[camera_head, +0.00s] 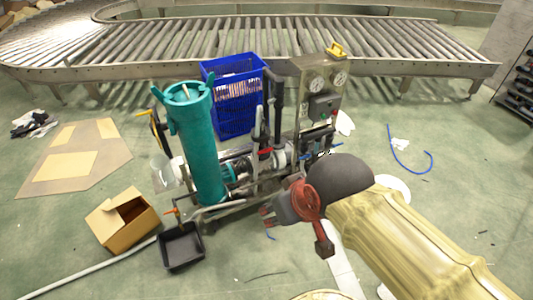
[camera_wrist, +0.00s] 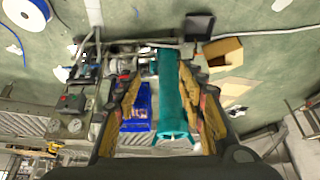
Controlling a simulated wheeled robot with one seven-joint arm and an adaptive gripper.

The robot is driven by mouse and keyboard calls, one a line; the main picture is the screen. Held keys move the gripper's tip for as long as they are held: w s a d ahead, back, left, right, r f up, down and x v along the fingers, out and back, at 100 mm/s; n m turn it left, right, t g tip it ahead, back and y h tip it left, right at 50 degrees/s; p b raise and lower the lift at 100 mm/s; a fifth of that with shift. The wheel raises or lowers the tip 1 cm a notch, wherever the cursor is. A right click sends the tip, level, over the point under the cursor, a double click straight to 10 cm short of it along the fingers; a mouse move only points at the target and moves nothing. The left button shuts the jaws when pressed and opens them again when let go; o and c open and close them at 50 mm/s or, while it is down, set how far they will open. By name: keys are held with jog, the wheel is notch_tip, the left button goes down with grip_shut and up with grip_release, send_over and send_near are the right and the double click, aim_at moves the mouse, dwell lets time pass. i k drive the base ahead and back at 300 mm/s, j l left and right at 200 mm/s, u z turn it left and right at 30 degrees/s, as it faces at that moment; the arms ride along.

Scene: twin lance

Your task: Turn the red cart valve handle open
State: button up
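The cart carries a tall teal cylinder (camera_head: 203,145), pipes and a gauge panel (camera_head: 318,85). A small red handle (camera_head: 265,151) shows among the pipes right of the cylinder. A small orange-red handle (camera_head: 172,211) sits low at the cart's front left; I cannot tell which is the task's valve handle. My gripper (camera_head: 266,216) is in front of the cart at the right, apart from both handles. In the wrist view my gripper (camera_wrist: 166,82) has its fingers spread and empty, with the teal cylinder (camera_wrist: 172,95) seen between them. A red spot near the pipes is too small to identify there.
A blue crate (camera_head: 232,125) stands behind the cart, before a roller conveyor (camera_head: 250,68). A black tray (camera_head: 181,247) and an open cardboard box (camera_head: 123,219) lie at the front left. A blue strap (camera_head: 408,165) lies right. Green floor is largely clear in front.

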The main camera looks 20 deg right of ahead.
aim_at(268, 149)
jog(key=i+l+z, duration=0.15)
jog(key=i+z, duration=0.25)
jog(key=i, duration=0.2)
jog(key=i+z, duration=0.35)
jog(key=i, duration=0.2)
jog(key=i+j+z, duration=0.25)
jog(key=i+z, duration=0.15)
jog(key=i, duration=0.2)
